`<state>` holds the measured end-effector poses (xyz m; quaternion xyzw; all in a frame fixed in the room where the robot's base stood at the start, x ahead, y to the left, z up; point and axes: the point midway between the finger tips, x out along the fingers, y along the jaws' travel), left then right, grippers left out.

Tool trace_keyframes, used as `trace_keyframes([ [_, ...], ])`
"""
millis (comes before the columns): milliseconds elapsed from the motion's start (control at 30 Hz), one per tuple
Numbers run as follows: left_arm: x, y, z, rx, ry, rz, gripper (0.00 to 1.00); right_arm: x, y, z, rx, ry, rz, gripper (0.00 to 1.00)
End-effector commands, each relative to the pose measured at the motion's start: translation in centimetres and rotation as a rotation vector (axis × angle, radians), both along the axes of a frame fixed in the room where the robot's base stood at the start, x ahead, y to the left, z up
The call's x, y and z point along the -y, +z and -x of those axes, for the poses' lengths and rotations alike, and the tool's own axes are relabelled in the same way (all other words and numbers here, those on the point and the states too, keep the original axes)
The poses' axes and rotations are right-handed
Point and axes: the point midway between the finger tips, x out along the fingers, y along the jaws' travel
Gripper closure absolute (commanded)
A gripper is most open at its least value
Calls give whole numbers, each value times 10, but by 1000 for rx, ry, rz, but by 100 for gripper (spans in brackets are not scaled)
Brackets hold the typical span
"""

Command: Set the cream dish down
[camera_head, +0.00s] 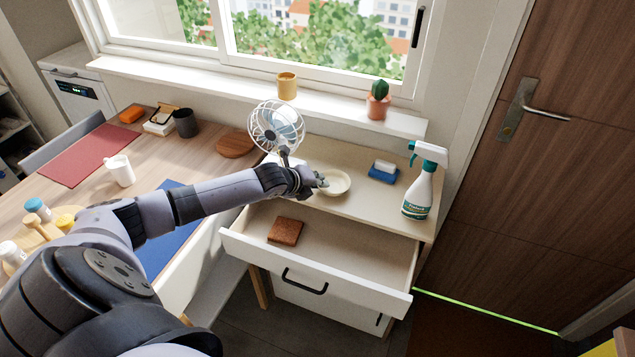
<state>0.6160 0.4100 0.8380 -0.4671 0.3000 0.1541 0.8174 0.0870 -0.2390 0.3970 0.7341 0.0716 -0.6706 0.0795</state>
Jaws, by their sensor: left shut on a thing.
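The cream dish (336,182) is a small round shallow bowl over the top of the pale cabinet (350,158). My left arm comes in from the left, and my left gripper (320,181) is shut on the dish's left rim. The dish looks about level. I cannot tell whether its underside touches the cabinet top. My right gripper is not in view.
A white fan (277,127) stands behind left. The open drawer (330,238) holds a brown square item (286,231). Bare cabinet top lies behind and in front of the holder.

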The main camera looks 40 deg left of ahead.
Motion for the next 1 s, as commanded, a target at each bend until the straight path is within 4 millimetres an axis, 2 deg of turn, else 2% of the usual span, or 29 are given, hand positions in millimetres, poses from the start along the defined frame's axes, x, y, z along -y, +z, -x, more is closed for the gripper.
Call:
trace_keyframes([
  [167,0,-2,0,0,0,0,100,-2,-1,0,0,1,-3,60],
  [200,0,-1,0,0,0,0,89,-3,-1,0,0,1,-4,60],
  [300,0,-1,0,0,0,0,82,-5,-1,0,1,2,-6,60],
  [633,0,2,0,0,0,0,82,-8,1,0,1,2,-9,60],
  [767,-2,6,8,-1,0,-4,82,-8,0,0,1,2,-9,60],
  [1000,-4,32,41,-1,-1,-7,82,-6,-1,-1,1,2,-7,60],
])
